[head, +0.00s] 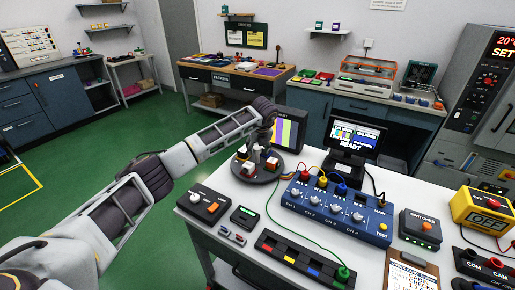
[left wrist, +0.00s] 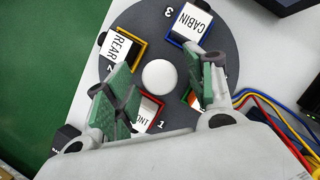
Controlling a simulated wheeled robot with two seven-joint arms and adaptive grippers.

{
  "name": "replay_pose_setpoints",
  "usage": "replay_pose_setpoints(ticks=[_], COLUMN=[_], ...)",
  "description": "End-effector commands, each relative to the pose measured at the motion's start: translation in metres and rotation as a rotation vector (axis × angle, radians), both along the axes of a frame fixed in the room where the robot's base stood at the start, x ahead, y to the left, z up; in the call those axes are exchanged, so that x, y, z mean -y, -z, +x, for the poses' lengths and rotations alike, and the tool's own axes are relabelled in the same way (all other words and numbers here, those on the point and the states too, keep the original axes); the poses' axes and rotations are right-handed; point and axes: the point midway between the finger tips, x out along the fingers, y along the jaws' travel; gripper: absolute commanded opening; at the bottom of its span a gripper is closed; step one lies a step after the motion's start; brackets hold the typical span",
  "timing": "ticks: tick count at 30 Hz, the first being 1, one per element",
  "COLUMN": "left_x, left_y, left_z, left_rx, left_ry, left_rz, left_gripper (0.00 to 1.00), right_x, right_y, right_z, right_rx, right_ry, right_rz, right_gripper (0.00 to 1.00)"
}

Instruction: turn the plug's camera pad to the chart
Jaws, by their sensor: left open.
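A dark round turntable (head: 258,170) with small labelled blocks stands on the white bench. The left wrist view shows its REAR pad (left wrist: 121,47) in a yellow frame, CABIN pad (left wrist: 194,23) in a blue frame, a partly hidden pad ending in "ONT" (left wrist: 146,112) in a red frame, and a mostly hidden green-framed pad. A white hub (left wrist: 160,76) is at the centre. My left gripper (head: 262,143) is open above the turntable, fingers either side of the hub (left wrist: 158,82). The colour-bar chart (head: 290,130) stands behind it. A green plug (head: 343,274) is at the front. My right gripper is out of view.
A blue channel box (head: 337,211) with coloured leads stands right of the turntable. A screen reading READY (head: 352,138) is behind it. A dark tray (head: 290,262) and a knob box (head: 203,204) lie in front. Loose wires run right of the turntable.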

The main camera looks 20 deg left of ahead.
Motion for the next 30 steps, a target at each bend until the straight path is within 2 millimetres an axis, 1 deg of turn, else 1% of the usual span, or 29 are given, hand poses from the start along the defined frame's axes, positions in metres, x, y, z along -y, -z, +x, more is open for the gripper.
replay_pose_setpoints(ticks=[5,8,24,30], left_x=[0.002,0.004,0.020,0.023], left_y=[-0.010,-0.019,-0.090,-0.106], left_z=[-0.003,-0.006,-0.030,-0.036], left_rx=[0.000,0.002,0.002,0.002], left_ry=[-0.001,0.000,0.000,-0.001], left_rz=[0.000,-0.001,0.000,0.001], left_gripper=[0.54,0.54,0.54,0.54], right_x=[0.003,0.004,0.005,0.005], right_y=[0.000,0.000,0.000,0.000], right_z=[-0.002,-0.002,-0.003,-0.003], right_rx=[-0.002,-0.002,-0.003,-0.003], right_ry=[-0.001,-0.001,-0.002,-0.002], right_rz=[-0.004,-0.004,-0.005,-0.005], right_gripper=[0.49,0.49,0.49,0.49])
